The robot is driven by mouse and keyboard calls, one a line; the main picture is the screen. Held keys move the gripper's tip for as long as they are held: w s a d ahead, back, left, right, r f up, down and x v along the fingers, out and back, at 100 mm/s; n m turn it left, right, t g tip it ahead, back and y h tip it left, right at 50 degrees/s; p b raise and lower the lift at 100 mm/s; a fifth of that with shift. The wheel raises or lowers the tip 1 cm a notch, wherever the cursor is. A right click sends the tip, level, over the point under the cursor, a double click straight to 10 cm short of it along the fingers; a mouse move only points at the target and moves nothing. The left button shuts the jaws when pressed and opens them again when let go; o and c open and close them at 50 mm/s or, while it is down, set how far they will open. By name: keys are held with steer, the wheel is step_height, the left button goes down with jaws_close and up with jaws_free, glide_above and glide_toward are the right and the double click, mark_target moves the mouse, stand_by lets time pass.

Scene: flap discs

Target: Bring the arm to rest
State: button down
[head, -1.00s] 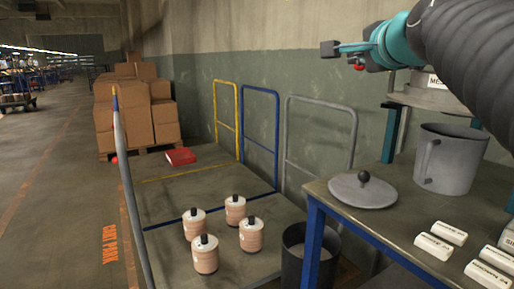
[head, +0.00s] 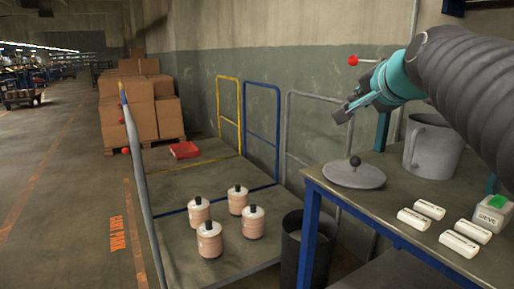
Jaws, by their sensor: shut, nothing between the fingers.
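My gripper (head: 342,115) is in the upper right of the head view, at the end of the dark ribbed arm with teal joints. It is shut and empty, tilted down to the left. It hangs in the air above the workbench (head: 330,187), over the round grey lid (head: 354,174) with a black knob, and touches nothing that I can see.
A grey mug-like pot (head: 432,147), several white labelled blocks (head: 459,244) and a green-topped container (head: 492,212) stand on the bench. A dark bin (head: 292,245) is beside it. Several pinkish canisters (head: 209,240) and a red tray (head: 185,150) are on the low platform. Cartons (head: 130,110) stand behind.

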steer(key=s+a+f+n+g, duration=0.1)
steer(key=s+f+n+g, duration=0.1)
steer(key=s+f, duration=0.5)
steer(key=s+a+f+n+g, duration=0.2)
steer(key=s+f+n, duration=0.3)
steer(key=f, duration=1)
steer(key=s+a+f+n+g, duration=0.1)
steer(key=s+f+n+g, duration=0.3)
steer(key=s+f, duration=0.7)
steer(key=shift+a+f, duration=0.2)
steer(key=shift+f, duration=0.3)
